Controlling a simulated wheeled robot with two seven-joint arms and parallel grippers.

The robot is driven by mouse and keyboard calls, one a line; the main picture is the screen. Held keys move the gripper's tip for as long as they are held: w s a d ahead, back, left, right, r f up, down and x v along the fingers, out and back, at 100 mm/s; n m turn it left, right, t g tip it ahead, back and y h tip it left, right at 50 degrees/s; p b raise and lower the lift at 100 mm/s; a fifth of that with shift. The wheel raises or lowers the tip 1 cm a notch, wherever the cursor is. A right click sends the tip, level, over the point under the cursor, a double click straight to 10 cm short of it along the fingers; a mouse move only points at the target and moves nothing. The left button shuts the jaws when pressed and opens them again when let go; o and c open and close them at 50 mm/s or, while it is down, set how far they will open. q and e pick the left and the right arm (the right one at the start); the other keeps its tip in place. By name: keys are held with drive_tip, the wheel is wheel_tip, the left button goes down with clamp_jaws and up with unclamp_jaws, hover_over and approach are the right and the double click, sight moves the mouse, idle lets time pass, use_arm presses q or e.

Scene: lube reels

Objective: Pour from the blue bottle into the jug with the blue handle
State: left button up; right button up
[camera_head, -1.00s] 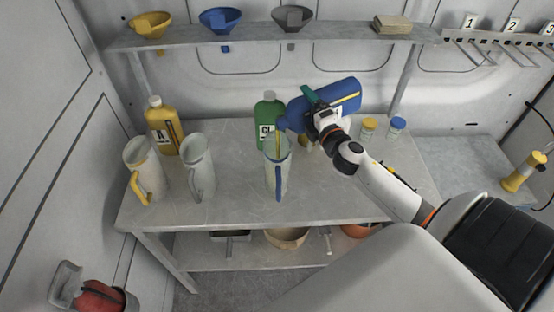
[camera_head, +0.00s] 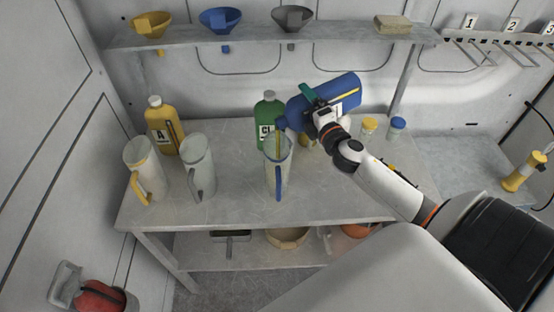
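The blue bottle (camera_head: 345,90) is tilted on its side, its mouth pointing down-left over the jug with the blue handle (camera_head: 287,178). My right gripper (camera_head: 318,108) is shut on the bottle and holds it above the bench. The jug stands upright on the bench, its blue handle facing the front. A thin yellowish streak shows inside the jug's top below the bottle mouth; I cannot tell the liquid level. My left gripper is not in view.
A jug with a yellow handle (camera_head: 138,166) and a grey-handled jug (camera_head: 197,168) stand at left. A yellow bottle (camera_head: 160,128) and a green bottle (camera_head: 267,112) stand behind. Small jars (camera_head: 397,127) are at right. A shelf (camera_head: 255,33) with funnels runs above. The bench front is clear.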

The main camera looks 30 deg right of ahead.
drive_tip(key=shift+r, duration=0.1)
idle(0.4)
drive_tip(key=shift+d+f+m+b, duration=0.2)
drive_tip(key=shift+f+m+b, duration=0.55)
drive_tip(key=shift+f+m, duration=0.25)
drive_tip(key=shift+m, duration=0.6)
drive_tip(key=m+p, duration=0.1)
drive_tip(key=m, duration=0.1)
drive_tip(key=r+m+p, duration=0.1)
drive_tip(key=shift+a+m, duration=0.15)
drive_tip(key=shift+m, duration=0.25)
drive_tip(key=shift+w+a+m, duration=0.1)
drive_tip(key=shift+a+m, duration=0.1)
drive_tip(key=shift+m, duration=0.8)
drive_tip(key=shift+a+r+m, duration=0.15)
drive_tip(key=shift+m, duration=0.95)
drive_tip(key=d+m, duration=0.1)
drive_tip(key=m, duration=0.2)
drive_tip(key=d+r+m, duration=0.1)
drive_tip(key=d+m, duration=0.1)
drive_tip(key=m, duration=0.1)
drive_tip(key=s+d+r+m, duration=0.1)
drive_tip(key=d+m, duration=0.1)
drive_tip(key=shift+m, duration=0.4)
drive_tip(key=shift+a, duration=0.1)
